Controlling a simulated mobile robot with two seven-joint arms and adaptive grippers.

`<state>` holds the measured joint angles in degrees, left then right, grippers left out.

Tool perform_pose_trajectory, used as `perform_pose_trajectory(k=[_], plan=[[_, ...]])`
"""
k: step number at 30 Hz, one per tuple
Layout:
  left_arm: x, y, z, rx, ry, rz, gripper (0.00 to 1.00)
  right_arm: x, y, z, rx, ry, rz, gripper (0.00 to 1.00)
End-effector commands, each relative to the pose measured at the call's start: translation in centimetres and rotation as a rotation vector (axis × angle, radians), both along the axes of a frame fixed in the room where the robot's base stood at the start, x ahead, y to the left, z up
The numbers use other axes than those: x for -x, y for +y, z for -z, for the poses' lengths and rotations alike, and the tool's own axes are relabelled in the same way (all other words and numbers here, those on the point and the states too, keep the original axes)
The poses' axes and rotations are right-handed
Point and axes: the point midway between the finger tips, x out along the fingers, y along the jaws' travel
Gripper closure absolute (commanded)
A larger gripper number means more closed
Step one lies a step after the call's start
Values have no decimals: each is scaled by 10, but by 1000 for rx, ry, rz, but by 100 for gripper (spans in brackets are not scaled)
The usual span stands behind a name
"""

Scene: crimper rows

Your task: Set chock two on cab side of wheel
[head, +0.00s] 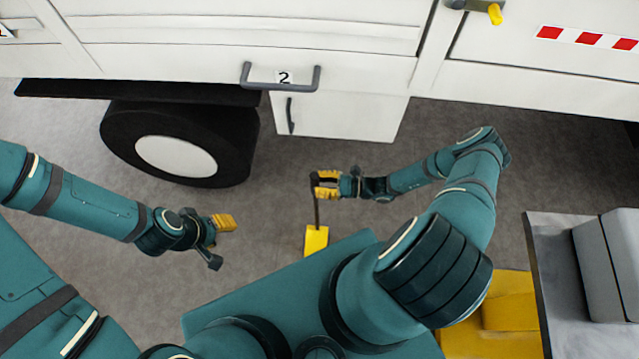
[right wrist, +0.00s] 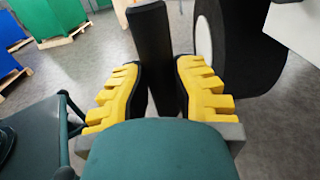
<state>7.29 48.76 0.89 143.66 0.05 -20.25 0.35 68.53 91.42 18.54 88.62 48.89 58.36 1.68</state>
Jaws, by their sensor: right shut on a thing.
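The chock (head: 316,241) is a yellow block on a dark upright handle (head: 317,208). My right gripper (head: 327,184) is shut on that handle; in the right wrist view the dark handle (right wrist: 153,55) stands between the yellow fingers. I cannot tell whether the block touches the floor. The wheel (head: 178,157), a black tyre with a white hub, is to the left of the chock and clearly apart from it. The tyre also shows in the right wrist view (right wrist: 243,65). My left gripper (head: 224,223) is below the wheel; its opening is unclear.
A grey table (head: 560,270) and a yellow object (head: 490,310) are at lower right. Grey floor between wheel and chock is clear.

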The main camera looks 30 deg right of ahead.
Motion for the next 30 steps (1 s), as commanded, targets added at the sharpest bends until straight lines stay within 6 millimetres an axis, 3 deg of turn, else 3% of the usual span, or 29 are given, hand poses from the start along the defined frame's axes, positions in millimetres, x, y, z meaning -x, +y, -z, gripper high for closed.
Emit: perform_pose_trajectory(k=[15,26,30], plan=[[0,0,-24,0,0,0,54,-1,1,-33,-7,-3,0,100],[0,0,-23,0,0,0,54,-1,1,-34,-8,-2,1,100],[0,0,-23,0,-1,0,54,-8,0,-46,-7,-3,17,100]])
